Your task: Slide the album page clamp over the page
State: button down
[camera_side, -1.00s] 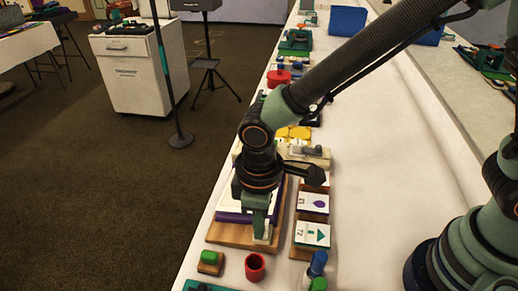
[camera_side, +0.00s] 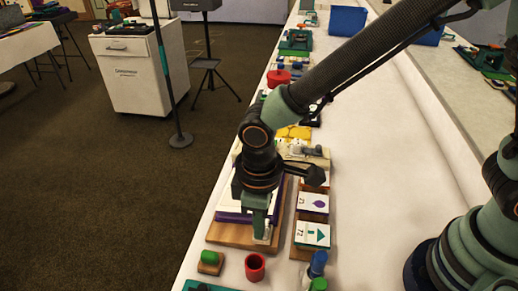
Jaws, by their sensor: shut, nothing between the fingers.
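My gripper (camera_side: 262,228) points down over the front right part of a wooden board (camera_side: 230,234). The board bears a white and purple block (camera_side: 232,215), which looks like the album with its page. The gripper's green fingers are shut, with nothing seen between them. A small pale piece at the fingertips may be the page clamp, but it is too small and too covered to tell. My wrist hides much of the album and the board's far part.
Right of the board stand picture cards on wooden bases, one with a green triangle (camera_side: 313,234) and one with a purple shape (camera_side: 313,203). In front are a red cup (camera_side: 255,267), a green piece on a wooden block (camera_side: 210,262) and a blue cylinder (camera_side: 318,263).

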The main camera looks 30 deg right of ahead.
dwell(0.3)
jog(key=shift+f, duration=1.7)
jog(key=shift+w+d, duration=0.5)
jog(key=shift+w, duration=0.05)
jog(key=shift+s+a+r, duration=0.1)
jog(key=shift+r, duration=1.45)
jog(key=shift+s+a+r, duration=0.1)
jog(key=shift+r, duration=1.4)
